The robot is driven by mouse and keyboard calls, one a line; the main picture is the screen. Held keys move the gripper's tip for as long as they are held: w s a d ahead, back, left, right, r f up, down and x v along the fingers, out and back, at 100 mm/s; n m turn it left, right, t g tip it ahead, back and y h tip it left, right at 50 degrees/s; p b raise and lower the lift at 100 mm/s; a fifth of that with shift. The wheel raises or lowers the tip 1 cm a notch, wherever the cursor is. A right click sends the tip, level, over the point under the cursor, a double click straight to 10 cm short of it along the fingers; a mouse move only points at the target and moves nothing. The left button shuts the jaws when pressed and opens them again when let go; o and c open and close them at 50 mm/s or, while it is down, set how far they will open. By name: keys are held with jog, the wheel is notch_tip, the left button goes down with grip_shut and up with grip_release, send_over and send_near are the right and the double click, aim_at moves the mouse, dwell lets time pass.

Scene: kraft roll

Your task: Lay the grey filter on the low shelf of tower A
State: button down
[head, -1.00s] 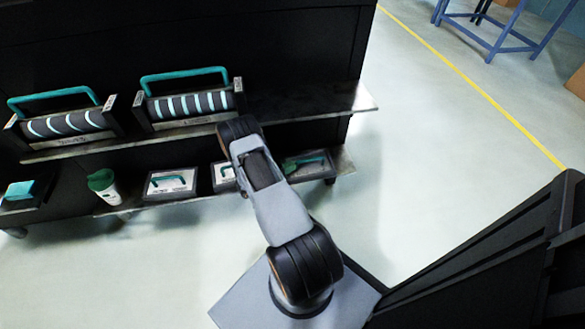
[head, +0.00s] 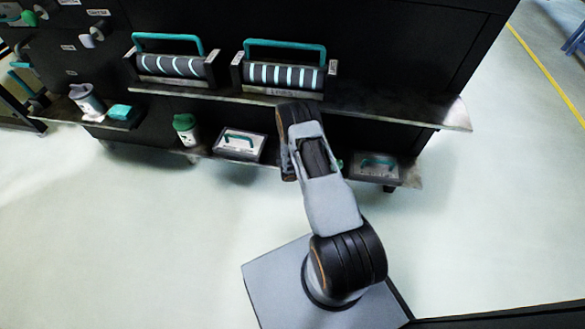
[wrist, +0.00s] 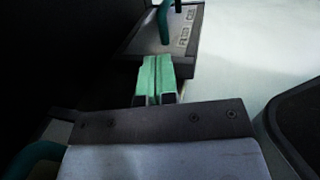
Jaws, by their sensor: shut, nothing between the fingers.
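A flat grey case with a teal handle (head: 375,165), which may be the grey filter, lies at the right end of the low shelf (head: 408,178) of the black unit. I cannot tell whether this unit is tower A. A paler case with a teal handle (head: 238,143) lies further left on that shelf. In the wrist view my gripper (wrist: 155,66) is shut and empty, its green fingers together. Just beyond them is a flat grey case with a teal handle and a label (wrist: 172,38); I cannot tell which case it is. In the head view my arm hides the gripper.
The upper shelf (head: 430,112) holds two striped rollers with teal handles (head: 172,66) (head: 285,74). A green-lidded cup (head: 186,130) stands low on the left. A teal block (head: 120,112) and another container (head: 86,100) are further left. The floor in front is clear.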

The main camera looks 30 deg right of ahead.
jog(key=p+v, duration=0.1)
jog(key=v, duration=1.6)
